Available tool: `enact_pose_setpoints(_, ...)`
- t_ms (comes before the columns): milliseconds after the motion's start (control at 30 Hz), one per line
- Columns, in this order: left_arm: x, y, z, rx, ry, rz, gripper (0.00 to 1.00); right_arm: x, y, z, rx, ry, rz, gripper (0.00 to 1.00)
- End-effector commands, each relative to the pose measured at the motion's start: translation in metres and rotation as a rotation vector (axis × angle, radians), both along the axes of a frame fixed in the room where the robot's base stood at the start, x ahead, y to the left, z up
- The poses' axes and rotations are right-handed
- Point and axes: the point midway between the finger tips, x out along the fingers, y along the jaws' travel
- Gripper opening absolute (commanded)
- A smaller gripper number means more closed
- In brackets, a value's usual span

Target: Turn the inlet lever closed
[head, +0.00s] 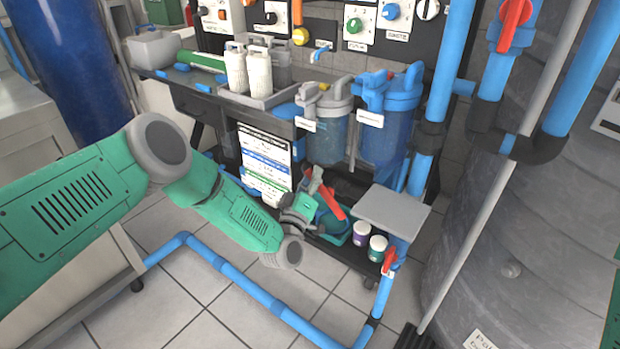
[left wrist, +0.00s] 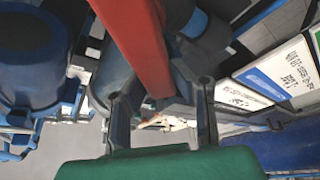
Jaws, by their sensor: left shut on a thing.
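My left gripper (head: 308,196) reaches in low in front of the rack, beside the white label sheet. It is shut on a long red lever (head: 332,202), which slants down to the right in the head view. In the left wrist view the red lever (left wrist: 138,42) runs from the top edge down between the two dark fingers of the left gripper (left wrist: 162,100). The lever's pivot and any label on it are hidden or too small to read. My right gripper is out of view.
Above hang a clear filter housing (head: 328,125) and a blue one (head: 385,125). A grey plate (head: 392,211) and small jars (head: 361,234) are close on the right. Other red levers sit on blue pipes (head: 389,259). A blue floor pipe (head: 235,278) runs below my arm.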

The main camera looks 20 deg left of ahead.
Motion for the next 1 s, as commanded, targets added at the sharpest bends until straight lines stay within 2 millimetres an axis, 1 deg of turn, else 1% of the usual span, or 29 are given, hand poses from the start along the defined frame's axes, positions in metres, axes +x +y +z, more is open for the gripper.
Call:
enact_pose_setpoints(33,-0.004,-0.005,-0.003,0.047,-0.005,-0.008,0.0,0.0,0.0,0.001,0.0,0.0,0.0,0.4)
enact_pose_setpoints(300,-0.008,-0.016,0.004,0.287,-0.091,-0.01,0.0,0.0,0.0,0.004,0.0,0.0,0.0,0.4)
enact_pose_setpoints(600,-0.013,-0.029,0.008,0.529,-0.176,-0.013,0.0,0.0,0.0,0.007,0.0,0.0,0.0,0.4)
enact_pose_setpoints(800,-0.016,-0.036,0.009,0.649,-0.219,-0.012,0.0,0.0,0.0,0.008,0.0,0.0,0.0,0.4)
enact_pose_setpoints(1000,-0.017,-0.04,0.009,0.722,-0.246,-0.014,0.0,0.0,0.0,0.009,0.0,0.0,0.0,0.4)
